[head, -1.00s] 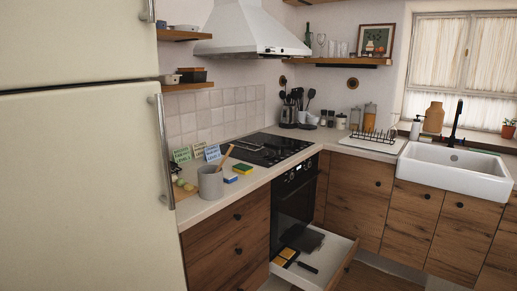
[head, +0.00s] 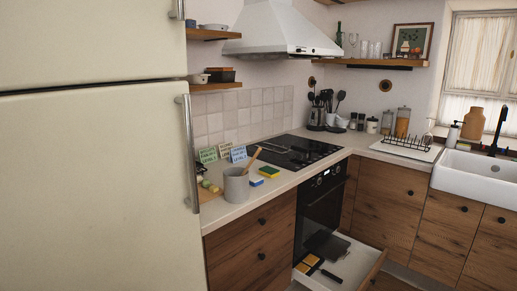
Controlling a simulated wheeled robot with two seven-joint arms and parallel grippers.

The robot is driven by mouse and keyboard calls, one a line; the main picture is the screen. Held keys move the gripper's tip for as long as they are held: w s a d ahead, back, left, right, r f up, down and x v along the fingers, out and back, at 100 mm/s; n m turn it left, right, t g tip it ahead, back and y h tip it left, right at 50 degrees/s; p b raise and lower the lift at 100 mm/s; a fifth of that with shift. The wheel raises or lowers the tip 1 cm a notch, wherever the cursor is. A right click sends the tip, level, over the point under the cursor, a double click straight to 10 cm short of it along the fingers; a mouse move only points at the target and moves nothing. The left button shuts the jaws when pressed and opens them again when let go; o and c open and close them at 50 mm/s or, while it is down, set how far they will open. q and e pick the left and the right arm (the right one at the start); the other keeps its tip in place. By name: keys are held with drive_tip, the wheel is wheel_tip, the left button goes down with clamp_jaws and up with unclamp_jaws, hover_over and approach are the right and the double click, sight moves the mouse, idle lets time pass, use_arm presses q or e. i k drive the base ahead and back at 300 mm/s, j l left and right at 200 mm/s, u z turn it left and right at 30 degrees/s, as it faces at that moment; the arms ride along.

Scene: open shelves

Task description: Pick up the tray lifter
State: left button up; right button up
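An open drawer (head: 369,266) below the oven holds a few small things. One is a black-handled tool (head: 327,274), which may be the tray lifter, but it is too small to tell. Yellowish square pieces (head: 309,261) lie beside it, and a dark flat piece (head: 333,244) lies near the back of the drawer. Neither of my grippers is in view.
A cream fridge (head: 95,190) fills the left side. The counter (head: 228,212) holds a grey crock (head: 236,186), sponges and cards. The black oven (head: 320,212) stands above the drawer, which juts out over the floor. A white sink (head: 478,180) is at right.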

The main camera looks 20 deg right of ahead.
sight(295, 148)
drive_tip(key=i+l+u, duration=0.35)
drive_tip(key=l, duration=0.3)
drive_tip(key=i+l+u, duration=0.15)
drive_tip(key=i+l, duration=0.15)
drive_tip(key=i+l+u, duration=0.15)
drive_tip(key=l, duration=0.35)
